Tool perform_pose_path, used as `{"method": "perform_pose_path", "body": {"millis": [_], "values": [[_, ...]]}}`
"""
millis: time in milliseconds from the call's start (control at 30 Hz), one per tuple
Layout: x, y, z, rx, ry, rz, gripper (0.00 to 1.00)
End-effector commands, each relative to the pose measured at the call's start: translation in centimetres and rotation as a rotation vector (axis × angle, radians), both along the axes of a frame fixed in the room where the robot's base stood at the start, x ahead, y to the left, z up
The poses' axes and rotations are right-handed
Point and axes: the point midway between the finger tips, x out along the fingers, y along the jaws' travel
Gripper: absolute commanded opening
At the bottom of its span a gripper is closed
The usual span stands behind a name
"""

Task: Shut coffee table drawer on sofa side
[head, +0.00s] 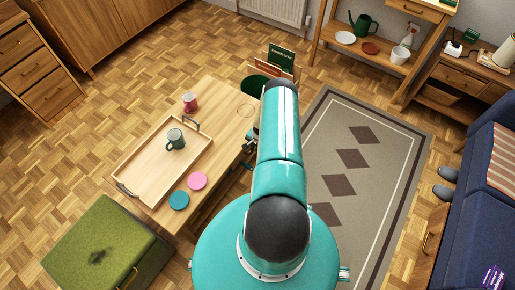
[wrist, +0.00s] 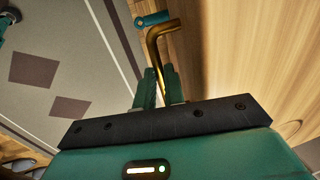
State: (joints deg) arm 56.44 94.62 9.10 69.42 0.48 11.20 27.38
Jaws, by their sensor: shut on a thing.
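The wooden coffee table (head: 222,102) stands left of my arm in the head view, with its sofa-side edge partly behind the arm. In the wrist view, my gripper (wrist: 159,76) has its two teal fingers close together at a bent brass handle (wrist: 153,48), shut on it. Pale wood (wrist: 240,50) fills the right of that view beside the handle. My arm hides most of the gripper and the drawer front in the head view, so I cannot tell how far the drawer stands out.
A tray (head: 150,165) with a grey mug (head: 175,139), a red mug (head: 190,102) and pink (head: 197,180) and teal (head: 179,200) coasters are on the table. A green ottoman (head: 95,250) stands at its near end. A patterned rug (head: 385,190) separates it from the blue sofa (head: 485,215).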

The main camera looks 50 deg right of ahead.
Motion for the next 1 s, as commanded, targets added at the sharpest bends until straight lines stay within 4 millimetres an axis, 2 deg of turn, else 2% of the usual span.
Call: {"method": "perform_pose_path", "body": {"millis": [67,100,200,800,1000], "values": [[0.6,0.0,0.2,-0.004,-0.010,0.000,0.00],[0.6,0.0,0.1,-0.004,-0.010,0.000,0.13],[0.6,0.0,0.2,-0.005,-0.011,0.000,0.32],[0.6,0.1,0.2,-0.002,-0.011,0.001,0.32],[-1.1,-0.2,0.2,-0.002,-0.009,-0.003,0.32]]}}
